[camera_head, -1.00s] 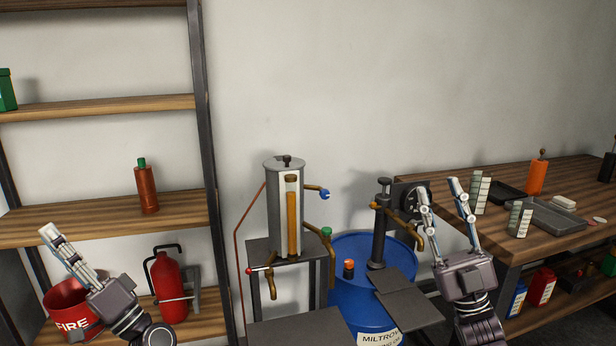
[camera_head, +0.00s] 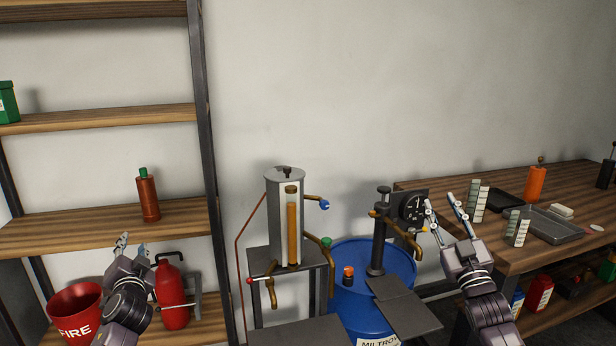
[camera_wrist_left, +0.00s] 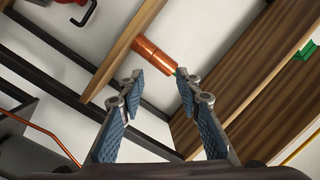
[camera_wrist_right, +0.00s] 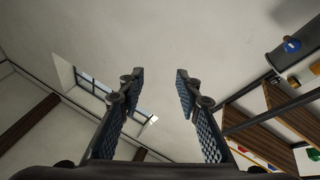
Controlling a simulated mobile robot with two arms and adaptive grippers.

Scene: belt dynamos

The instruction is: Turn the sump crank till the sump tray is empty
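A blue drum (camera_head: 350,305) stands in the middle with a dark pump post (camera_head: 380,235), a brass spout (camera_head: 405,240) and a round gauge (camera_head: 413,208). Left of it a steel cylinder with an amber sight tube (camera_head: 292,228) sits on a stand, with brass taps. I cannot tell which part is the sump crank, and no sump tray can be made out for certain. My left gripper (camera_head: 121,240) is open and empty in front of the shelf. My right gripper (camera_head: 443,205) is open and empty, right of the spout; its wrist view shows mostly wall and ceiling.
A wooden shelf (camera_head: 90,232) on the left holds a copper-coloured bottle (camera_head: 148,198), a red fire bucket (camera_head: 75,312) and an extinguisher (camera_head: 170,290). A bench (camera_head: 500,240) on the right holds trays and containers. Dark flat plates (camera_head: 405,312) lie before the drum.

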